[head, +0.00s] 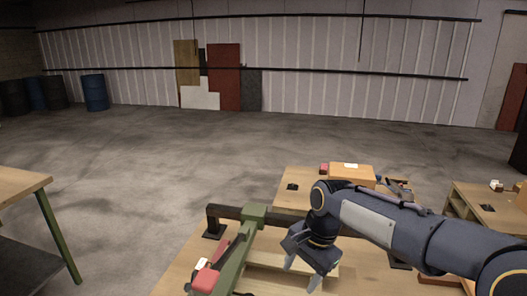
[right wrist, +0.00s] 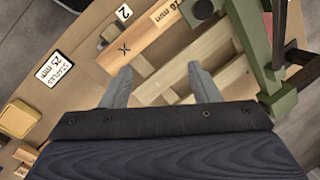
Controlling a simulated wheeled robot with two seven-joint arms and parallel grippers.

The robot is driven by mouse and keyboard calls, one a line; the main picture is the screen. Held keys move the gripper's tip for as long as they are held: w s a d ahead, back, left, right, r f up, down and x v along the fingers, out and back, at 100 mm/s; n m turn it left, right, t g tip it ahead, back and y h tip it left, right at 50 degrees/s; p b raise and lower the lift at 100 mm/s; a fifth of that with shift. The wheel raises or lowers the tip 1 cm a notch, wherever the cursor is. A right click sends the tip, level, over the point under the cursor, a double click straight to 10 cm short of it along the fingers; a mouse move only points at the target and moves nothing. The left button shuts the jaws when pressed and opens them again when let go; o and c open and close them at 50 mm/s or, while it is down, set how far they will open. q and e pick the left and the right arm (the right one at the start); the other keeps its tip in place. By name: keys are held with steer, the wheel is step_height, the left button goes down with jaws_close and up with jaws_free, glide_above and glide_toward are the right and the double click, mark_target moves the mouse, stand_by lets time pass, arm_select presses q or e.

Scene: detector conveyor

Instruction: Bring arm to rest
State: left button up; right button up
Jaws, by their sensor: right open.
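My right arm (head: 385,222) comes in from the lower right over a wooden workbench and bends down at the wrist. My right gripper (head: 301,273) points downward, open, above the bench beside a green metal frame (head: 236,252). In the right wrist view its two fingers (right wrist: 161,87) stand well apart, with nothing held between them. Wooden bars lie below and beyond the fingers, one marked "X" (right wrist: 133,45). Whether the fingertips touch anything cannot be told. My left gripper is not in view.
The bench carries a red block (head: 206,280), and a label reading "STAPLES 25 mm" (right wrist: 62,70). A wooden box (head: 351,175) stands farther back. Another table (head: 25,185) is at left, and shelving (head: 480,208) at right. The concrete floor behind is open.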

steer(key=s+d+r+n+t+y, duration=0.2)
steer(key=s+d+n+t, duration=0.15)
steer(key=s+d, duration=0.9)
steer(key=s+f+n+t, duration=0.2)
steer(key=s+f+n, duration=0.2)
steer(key=s, duration=0.7)
steer(key=shift+f+h, duration=0.15)
steer(key=shift+h, duration=0.25)
